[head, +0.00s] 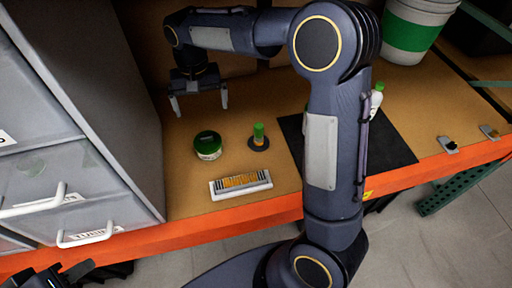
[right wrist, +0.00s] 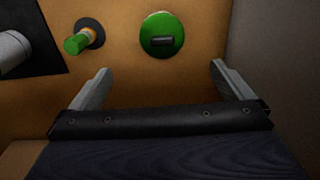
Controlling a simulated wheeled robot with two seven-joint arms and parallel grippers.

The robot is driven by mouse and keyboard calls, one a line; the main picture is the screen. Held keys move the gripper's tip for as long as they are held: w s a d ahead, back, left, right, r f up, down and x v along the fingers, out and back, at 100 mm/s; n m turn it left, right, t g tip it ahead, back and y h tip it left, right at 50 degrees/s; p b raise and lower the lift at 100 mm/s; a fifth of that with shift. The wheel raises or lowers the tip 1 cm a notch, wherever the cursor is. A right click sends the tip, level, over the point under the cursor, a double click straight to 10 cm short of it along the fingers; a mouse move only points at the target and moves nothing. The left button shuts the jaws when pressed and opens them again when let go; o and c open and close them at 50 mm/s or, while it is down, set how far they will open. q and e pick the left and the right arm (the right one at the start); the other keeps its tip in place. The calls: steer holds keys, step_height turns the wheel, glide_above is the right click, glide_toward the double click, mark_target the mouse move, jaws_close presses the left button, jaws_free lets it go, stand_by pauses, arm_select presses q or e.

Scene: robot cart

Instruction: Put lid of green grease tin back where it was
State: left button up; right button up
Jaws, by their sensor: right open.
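The round grease tin (head: 208,151) stands on the brown bench top, with a pale label on its side. A green lid (head: 207,140) appears to sit on top of it. In the right wrist view the lid (right wrist: 162,35) shows as a green disc with a dark bar across its middle. My right gripper (head: 200,104) is open and empty behind the tin and above the bench, its fingers apart. In the right wrist view the tin is beyond the fingertips, between their lines. My left gripper (head: 62,276) is only partly visible at the bottom left corner, far from the tin.
A green-topped item on a round dark base (head: 259,141) stands just right of the tin. A brush-like block (head: 240,184) lies in front. A black mat (head: 392,150) lies to the right, partly behind my right arm. A grey drawer cabinet (head: 110,120) walls off the left.

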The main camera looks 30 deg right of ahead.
steer(key=s+d+r+t+y, duration=0.1)
steer(key=s+d+r, duration=0.15)
steer(key=s, duration=0.45)
steer(key=s+d+r+t+y, duration=0.1)
steer(key=s+d+r, duration=0.1)
steer(key=s+d, duration=0.35)
steer(key=s+a+f+t, duration=0.1)
steer(key=s+f, duration=0.1)
steer(key=s, duration=0.5)
steer(key=s+a+f+n+t+y, duration=0.1)
steer(key=s+t, duration=0.1)
steer(key=s, duration=0.6)
steer(key=shift+a+f+n+t+y, duration=0.3)
steer(key=shift+a+f, duration=0.05)
